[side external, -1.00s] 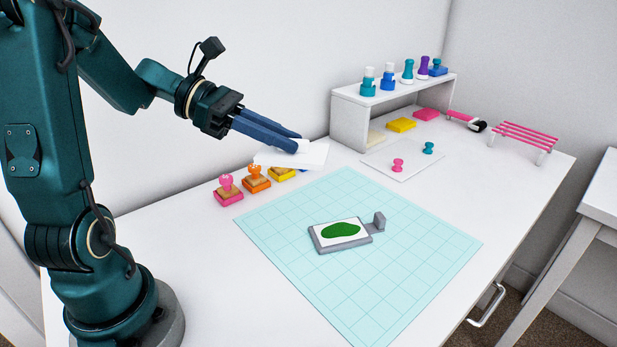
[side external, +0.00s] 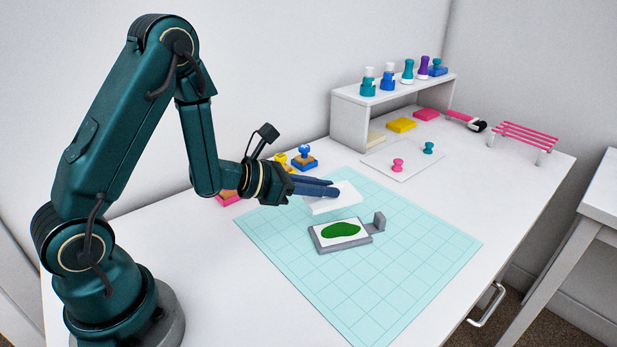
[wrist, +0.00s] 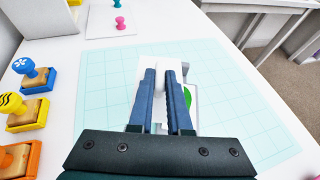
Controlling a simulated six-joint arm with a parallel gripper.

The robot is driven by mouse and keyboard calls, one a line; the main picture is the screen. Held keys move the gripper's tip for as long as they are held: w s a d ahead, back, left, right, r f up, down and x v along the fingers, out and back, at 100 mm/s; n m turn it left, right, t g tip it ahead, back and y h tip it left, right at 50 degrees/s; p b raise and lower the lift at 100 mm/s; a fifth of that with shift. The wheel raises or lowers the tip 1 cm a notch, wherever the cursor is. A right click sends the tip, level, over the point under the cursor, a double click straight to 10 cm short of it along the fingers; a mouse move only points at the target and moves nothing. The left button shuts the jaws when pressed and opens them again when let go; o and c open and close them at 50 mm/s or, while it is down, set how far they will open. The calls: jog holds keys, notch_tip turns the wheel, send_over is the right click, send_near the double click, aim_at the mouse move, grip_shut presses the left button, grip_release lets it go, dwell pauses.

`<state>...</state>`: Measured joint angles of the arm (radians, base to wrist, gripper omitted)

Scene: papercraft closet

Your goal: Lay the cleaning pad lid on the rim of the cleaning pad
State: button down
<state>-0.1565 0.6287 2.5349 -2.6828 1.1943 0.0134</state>
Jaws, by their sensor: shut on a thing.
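My gripper (side external: 334,190) is shut on the white cleaning pad lid (side external: 340,204), a flat plate gripped at its top. The lid is held above the mat, just behind and left of the cleaning pad in the side view. The cleaning pad (side external: 318,246) looks like the shallow grey tray with a white face, a green patch and a small upright grey bracket at its right. In the wrist view the lid (wrist: 158,62) shows around my fingertips (wrist: 163,74). There the lid and right finger hide most of the pad, leaving some green (wrist: 187,97) visible.
The pad lies on a light teal gridded mat (side external: 400,262), mostly clear. Several stamps, including a blue one (side external: 305,160), stand along the mat's left. A white shelf (side external: 345,120) with bottles and ink pads is at the back. A white sheet with two pegs (side external: 405,165) lies before it.

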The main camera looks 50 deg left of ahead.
aim_at(331, 233)
jog(key=shift+m+h, duration=0.4)
jog(key=shift+m, duration=0.1)
jog(key=d+f, duration=0.1)
jog(key=s+d+f, duration=0.1)
jog(key=d, duration=0.1)
jog(key=shift+d+f, duration=0.15)
jog(key=shift+d, duration=0.3)
jog(key=shift+f, duration=0.9)
jog(key=shift+f, duration=0.55)
jog(key=c, duration=0.8)
grip_release()
